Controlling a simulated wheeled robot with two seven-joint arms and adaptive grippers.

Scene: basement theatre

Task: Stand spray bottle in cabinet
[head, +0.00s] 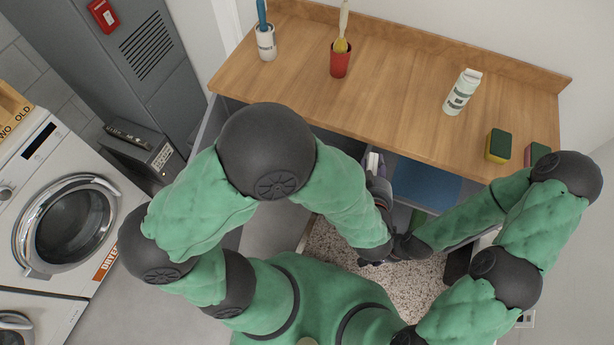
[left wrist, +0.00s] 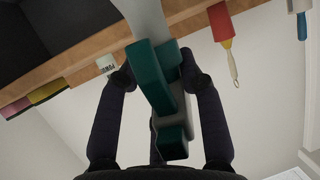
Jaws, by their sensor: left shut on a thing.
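The spray bottle (left wrist: 150,20) has a pale grey body and a teal spray head. My left gripper (left wrist: 160,80) is shut on it, with one dark finger on each side of the spray head. In the head view my left gripper (head: 377,178) is at the front of the cabinet, below the counter edge, and the bottle is mostly hidden there. The cabinet (head: 425,184) is open under the wooden counter, and part of its blue inside shows. My right arm crosses in from the right; its dark wrist end is near my left wrist, and its fingers cannot be made out.
A dryer (head: 70,225) stands left.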

